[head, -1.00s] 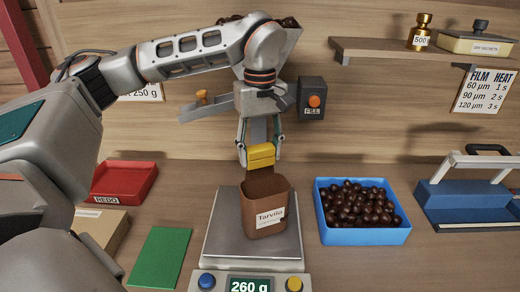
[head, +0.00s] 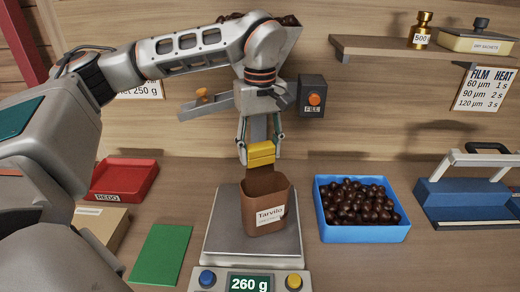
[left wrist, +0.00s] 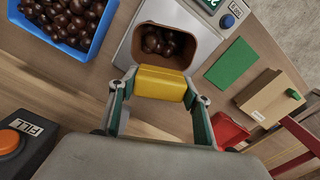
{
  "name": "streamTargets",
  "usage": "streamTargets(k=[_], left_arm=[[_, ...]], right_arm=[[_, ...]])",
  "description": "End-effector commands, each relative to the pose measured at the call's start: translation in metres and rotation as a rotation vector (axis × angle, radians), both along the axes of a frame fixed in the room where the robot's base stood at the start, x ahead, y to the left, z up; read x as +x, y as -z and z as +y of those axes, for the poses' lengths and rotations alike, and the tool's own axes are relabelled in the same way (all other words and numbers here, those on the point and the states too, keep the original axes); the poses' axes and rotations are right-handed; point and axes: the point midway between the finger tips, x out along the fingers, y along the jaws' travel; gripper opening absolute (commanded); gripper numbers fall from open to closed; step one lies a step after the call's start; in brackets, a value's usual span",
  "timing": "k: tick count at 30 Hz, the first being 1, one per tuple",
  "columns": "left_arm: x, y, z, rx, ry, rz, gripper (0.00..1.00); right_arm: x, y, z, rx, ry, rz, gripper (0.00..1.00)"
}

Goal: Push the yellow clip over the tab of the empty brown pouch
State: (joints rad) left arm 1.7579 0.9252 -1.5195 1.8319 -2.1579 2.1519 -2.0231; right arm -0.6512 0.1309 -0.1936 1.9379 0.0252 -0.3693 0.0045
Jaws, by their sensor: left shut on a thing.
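My left gripper (head: 259,155) is shut on the yellow clip (head: 261,153), pointing down above the scale. The clip also shows between the fingers in the left wrist view (left wrist: 160,83). The brown pouch (head: 264,213), labelled Tarvilo, stands upright on the scale. Its tab (head: 262,171) rises at the back, with its top at the clip's lower edge; I cannot tell how far the clip is over it. The pouch is not empty: dark chestnuts (left wrist: 165,42) show inside it in the left wrist view. My right gripper is out of view.
The scale (head: 221,240) reads 260 g. A blue crate of chestnuts (head: 365,237) stands to its right, with a blue-and-white sealer (head: 465,198) beyond. A green mat (head: 160,254), a red REDO tray (head: 124,181) and a cardboard box (head: 103,226) lie left. The FILL box (head: 312,95) hangs behind.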

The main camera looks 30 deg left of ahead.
Motion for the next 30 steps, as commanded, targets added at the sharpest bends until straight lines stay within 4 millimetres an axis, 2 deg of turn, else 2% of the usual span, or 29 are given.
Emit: streamTargets(k=[30], left_arm=[[0.0001, 0.0079, -0.0001, 0.0, 0.0, 0.0, 0.3]], right_arm=[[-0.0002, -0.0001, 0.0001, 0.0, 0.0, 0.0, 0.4]])
